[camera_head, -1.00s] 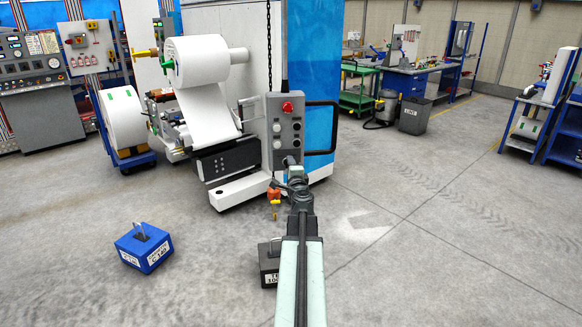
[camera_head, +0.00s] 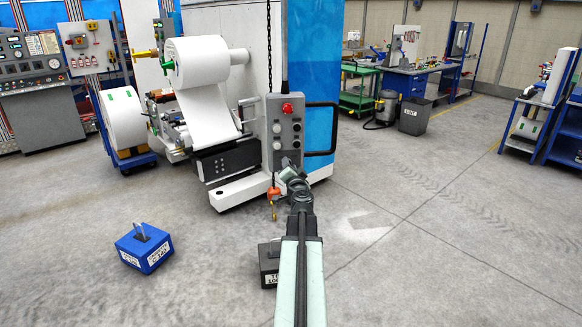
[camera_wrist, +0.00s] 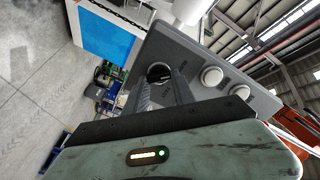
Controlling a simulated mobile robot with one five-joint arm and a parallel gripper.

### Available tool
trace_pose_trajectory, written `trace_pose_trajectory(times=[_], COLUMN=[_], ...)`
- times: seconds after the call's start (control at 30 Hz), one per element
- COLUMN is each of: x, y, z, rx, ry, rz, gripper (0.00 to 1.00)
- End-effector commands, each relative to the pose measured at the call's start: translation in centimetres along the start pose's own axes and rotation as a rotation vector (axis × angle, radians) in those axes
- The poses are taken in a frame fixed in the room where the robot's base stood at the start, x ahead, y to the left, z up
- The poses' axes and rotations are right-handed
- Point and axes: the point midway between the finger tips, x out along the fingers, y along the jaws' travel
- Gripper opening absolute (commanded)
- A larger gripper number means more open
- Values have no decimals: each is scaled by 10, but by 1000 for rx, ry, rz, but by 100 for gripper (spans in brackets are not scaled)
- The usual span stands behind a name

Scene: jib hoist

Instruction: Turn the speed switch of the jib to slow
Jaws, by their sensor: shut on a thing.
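The speed switch (camera_wrist: 158,73) is a round black knob near the pendant's lower end. My gripper (camera_wrist: 164,84) is shut on the knob, one finger at each side. In the head view my gripper (camera_head: 285,166) is at the pendant's lower face and my wrist hides the switch. The switch's markings and pointer cannot be read.
An orange hook block with a hook (camera_head: 273,200) hangs just below the pendant. A dark weight (camera_head: 269,266) and a blue weight (camera_head: 145,246) stand on the floor. The roll machine (camera_head: 222,110) is close behind the pendant. The floor to the right is clear.

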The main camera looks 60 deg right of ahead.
Motion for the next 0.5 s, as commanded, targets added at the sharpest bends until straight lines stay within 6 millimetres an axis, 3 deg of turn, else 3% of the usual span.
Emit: trace_pose_trajectory(times=[0.5], x=[-1], y=[0], z=[1], rx=[-75], ry=[0], rz=[0], gripper=[0])
